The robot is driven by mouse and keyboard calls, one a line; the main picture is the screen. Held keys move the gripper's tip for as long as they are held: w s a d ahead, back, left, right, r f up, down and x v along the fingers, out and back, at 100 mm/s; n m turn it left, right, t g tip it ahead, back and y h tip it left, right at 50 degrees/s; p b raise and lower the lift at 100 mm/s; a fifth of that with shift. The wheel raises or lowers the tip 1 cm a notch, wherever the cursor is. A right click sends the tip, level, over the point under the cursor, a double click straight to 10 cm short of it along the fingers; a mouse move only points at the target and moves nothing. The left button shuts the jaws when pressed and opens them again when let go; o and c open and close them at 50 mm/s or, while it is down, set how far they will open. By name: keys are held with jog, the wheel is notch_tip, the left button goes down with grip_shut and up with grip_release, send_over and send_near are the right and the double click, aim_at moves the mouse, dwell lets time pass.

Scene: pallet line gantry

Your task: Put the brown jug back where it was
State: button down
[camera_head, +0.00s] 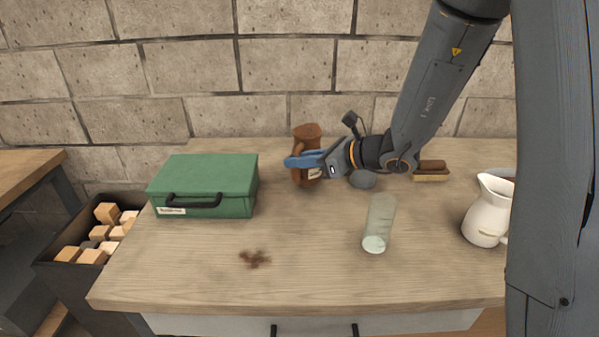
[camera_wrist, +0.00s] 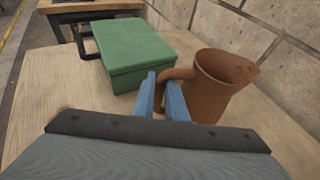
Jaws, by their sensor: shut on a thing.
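The brown jug (camera_head: 308,133) stands near the back of the wooden table, by the wall, right of the green box. It also shows in the wrist view (camera_wrist: 217,85), where it looks close to upright. My gripper (camera_head: 304,161) reaches it from the right in the head view. In the wrist view my blue fingers (camera_wrist: 163,98) are closed around the jug's handle. The jug's base is partly hidden by my fingers, so I cannot tell whether it touches the table.
A green box (camera_head: 205,180) stands left of the jug. A grey stone (camera_head: 363,179), a brush (camera_head: 431,171), a glass (camera_head: 379,222) and a white jug (camera_head: 487,212) are to the right. A brown stain (camera_head: 254,259) marks the front. A bin of blocks (camera_head: 72,272) stands left.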

aim_at(298, 182)
jog(key=shift+f+p, duration=0.35)
jog(key=shift+f, duration=1.4)
jog(key=shift+f, duration=0.15)
jog(key=c, duration=1.8)
grip_release()
jog(key=shift+o, duration=0.2)
jog(key=b+v, duration=0.1)
jog(key=v, duration=0.6)
jog(key=shift+s+d+b, duration=0.25)
jog(key=shift+d+b, duration=0.1)
jog(key=shift+r, duration=0.25)
